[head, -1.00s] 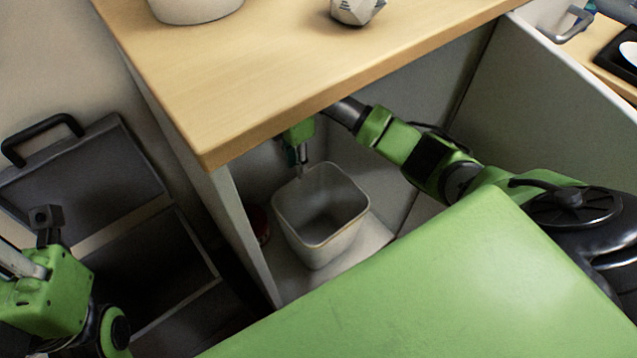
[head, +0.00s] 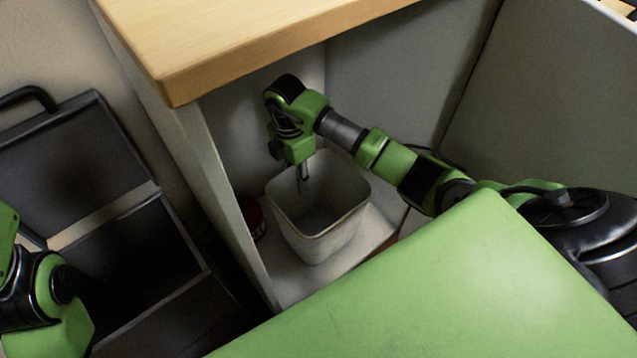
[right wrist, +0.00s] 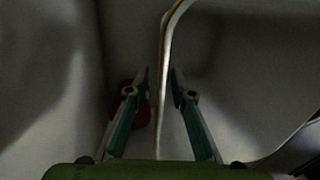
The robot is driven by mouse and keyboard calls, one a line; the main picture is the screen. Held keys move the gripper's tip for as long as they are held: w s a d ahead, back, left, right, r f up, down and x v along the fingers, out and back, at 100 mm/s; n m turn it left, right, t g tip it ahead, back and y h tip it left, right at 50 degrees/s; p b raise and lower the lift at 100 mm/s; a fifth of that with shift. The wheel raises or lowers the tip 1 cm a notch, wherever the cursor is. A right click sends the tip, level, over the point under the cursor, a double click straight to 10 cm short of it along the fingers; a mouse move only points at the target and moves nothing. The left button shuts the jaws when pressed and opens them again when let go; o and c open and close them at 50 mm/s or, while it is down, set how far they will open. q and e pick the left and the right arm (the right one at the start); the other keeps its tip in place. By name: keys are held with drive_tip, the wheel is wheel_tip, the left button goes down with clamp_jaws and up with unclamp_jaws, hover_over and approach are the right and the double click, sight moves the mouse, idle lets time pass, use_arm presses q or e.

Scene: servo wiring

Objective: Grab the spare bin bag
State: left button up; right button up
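I cannot pick out a spare bin bag for certain in either view. A small, dark red round object (head: 253,217) lies on the cabinet floor left of the pale bin (head: 318,244); part of it shows behind a finger in the right wrist view (right wrist: 142,113). The bin stands upright, and I see no bag in its visible inside. My right gripper (head: 302,182) points down at the bin's back-left rim. In the right wrist view its fingers (right wrist: 160,76) are apart, with the bin's rim (right wrist: 161,60) running between them and gaps on both sides. My left gripper is out of view.
The wooden countertop (head: 230,50) overhangs the open cabinet. The cabinet's left side panel (head: 225,200) stands close to the red object and bin. A dark open case (head: 75,150) is at the left. Some floor is clear right of the bin.

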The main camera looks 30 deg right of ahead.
clamp_jaws()
